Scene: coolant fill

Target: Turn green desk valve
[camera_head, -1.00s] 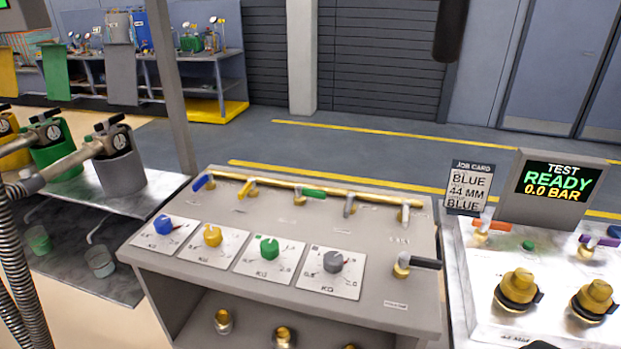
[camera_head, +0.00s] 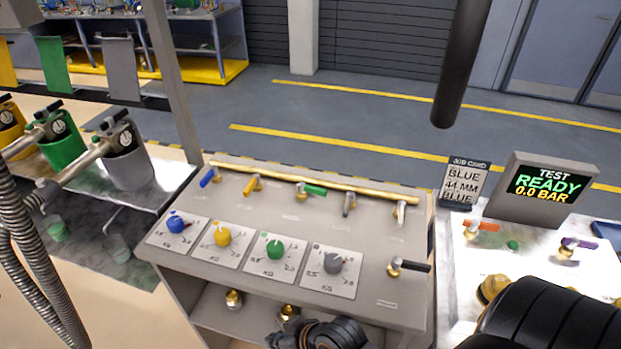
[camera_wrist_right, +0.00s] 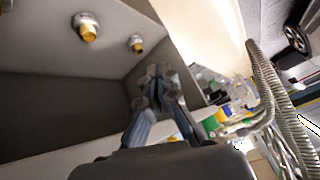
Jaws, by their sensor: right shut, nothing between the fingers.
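The green-handled valve (camera_head: 310,190) sits on the brass pipe along the back of the grey desk panel (camera_head: 380,265). Its green lever points right. A green dial knob (camera_head: 273,249) is on a white KG plate lower on the same panel. My right gripper (camera_head: 285,337) is at the bottom edge of the head view, below the panel's front edge, well apart from the green valve. Its fingers (camera_wrist_right: 157,84) are shut and empty in the right wrist view, beside the desk's underside. My left gripper is not in view.
Blue (camera_head: 209,176), yellow (camera_head: 252,184) and grey (camera_head: 349,203) valves share the pipe. A black-handled valve (camera_head: 408,266) stands at the panel's right. Canisters with hoses (camera_head: 125,160) are at left.

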